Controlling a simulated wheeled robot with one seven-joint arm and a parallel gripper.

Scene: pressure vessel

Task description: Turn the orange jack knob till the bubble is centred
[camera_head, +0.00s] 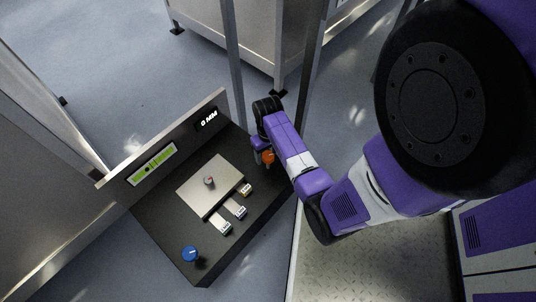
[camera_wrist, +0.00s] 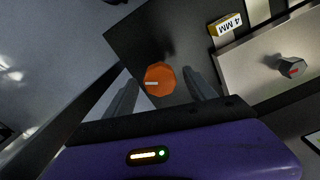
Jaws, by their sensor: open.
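The orange jack knob (camera_wrist: 159,79) has a faceted rim and a short white mark pointing left in the wrist view. It also shows in the head view (camera_head: 268,157) at the right edge of the dark panel, partly hidden by my arm. My gripper (camera_wrist: 158,76) is open, with one finger on each side of the knob; I cannot tell whether either finger touches it. In the head view my gripper (camera_head: 264,148) is mostly hidden by my wrist. The green bubble level (camera_head: 152,165) is on the upright back plate; its bubble is too small to place exactly.
A metal plate (camera_head: 205,187) with a small red-topped post (camera_head: 209,181) lies mid-panel. Several labelled tabs (camera_head: 237,211) stick out along its edge; one yellow tab reads 4 MM (camera_wrist: 226,24). A blue knob (camera_head: 190,254) stands at the near corner. A millimetre display (camera_head: 207,121) is beside the level.

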